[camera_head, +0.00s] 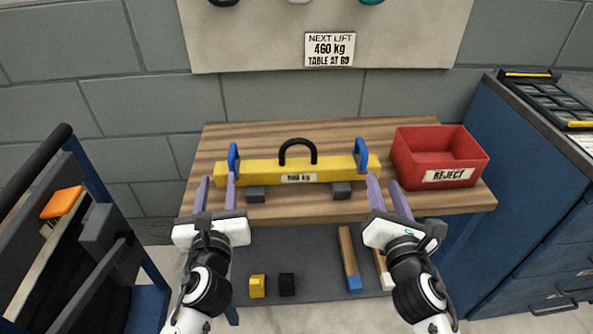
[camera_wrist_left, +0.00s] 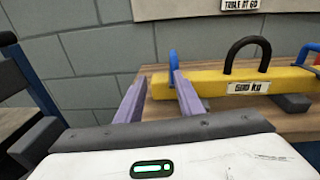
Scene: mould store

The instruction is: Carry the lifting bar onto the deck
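The lifting bar (camera_head: 265,171) is yellow, with a black centre handle (camera_head: 298,150), a blue handle (camera_head: 233,160) near its left end and another blue handle (camera_head: 361,154) near its right end. It lies level on two dark blocks on the wooden table. My left gripper (camera_head: 217,181) is open and empty, just in front of the left end; in the left wrist view (camera_wrist_left: 159,76) the left blue handle (camera_wrist_left: 173,60) shows just beyond the right finger's tip. My right gripper (camera_head: 382,180) is open and empty, in front of the right end. I cannot tell which surface is the deck.
A red reject bin (camera_head: 438,157) stands on the table's right end. A dark trolley (camera_head: 98,240) with an orange item (camera_head: 62,202) is at the left. A blue cabinet (camera_head: 540,200) stands at the right. A lower shelf (camera_head: 315,245) holds small blocks and bars.

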